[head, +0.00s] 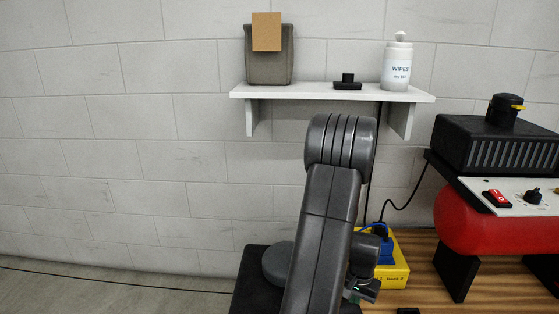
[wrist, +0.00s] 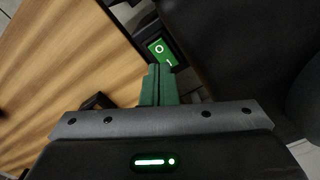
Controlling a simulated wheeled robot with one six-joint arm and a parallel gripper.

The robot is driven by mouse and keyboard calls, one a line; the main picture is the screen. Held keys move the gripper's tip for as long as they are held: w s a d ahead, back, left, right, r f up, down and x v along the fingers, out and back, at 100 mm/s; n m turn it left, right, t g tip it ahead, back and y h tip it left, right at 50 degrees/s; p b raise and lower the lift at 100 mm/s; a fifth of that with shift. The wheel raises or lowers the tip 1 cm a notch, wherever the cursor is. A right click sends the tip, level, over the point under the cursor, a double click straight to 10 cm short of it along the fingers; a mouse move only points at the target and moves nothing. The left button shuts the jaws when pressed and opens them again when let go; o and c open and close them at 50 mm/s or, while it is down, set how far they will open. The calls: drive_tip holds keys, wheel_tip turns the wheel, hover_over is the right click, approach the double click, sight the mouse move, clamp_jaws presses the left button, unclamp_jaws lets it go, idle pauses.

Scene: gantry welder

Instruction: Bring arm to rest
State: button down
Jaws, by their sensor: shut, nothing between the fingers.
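My arm rises in the middle of the head view, bent at its elbow, and its wrist end hangs low on the right side of the arm. My gripper (wrist: 160,72) shows in the wrist view with its green fingers together and nothing between them. In the head view only a small part of it shows, low behind the arm; the fingers are hard to make out there. In the wrist view a green rocker switch (wrist: 161,51) in a dark housing appears just beyond the fingertips. I cannot tell whether they touch it.
A wooden table (head: 420,270) bears a yellow box (head: 395,272) with a blue plug and a red tank (head: 480,232) with a switch panel. A wall shelf (head: 310,92) holds a grey bin (head: 268,68), a black part (head: 347,83) and a wipes bottle (head: 396,68). The left side is clear.

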wheel_tip(320, 180, down, 6)
drive_tip(key=b, duration=0.5)
drive_tip(key=shift+f+b, duration=0.25)
drive_tip(key=shift+b, duration=0.05)
wheel_tip(320, 180, up, 10)
drive_tip(key=p, duration=0.7)
drive_tip(key=shift+f, duration=0.1)
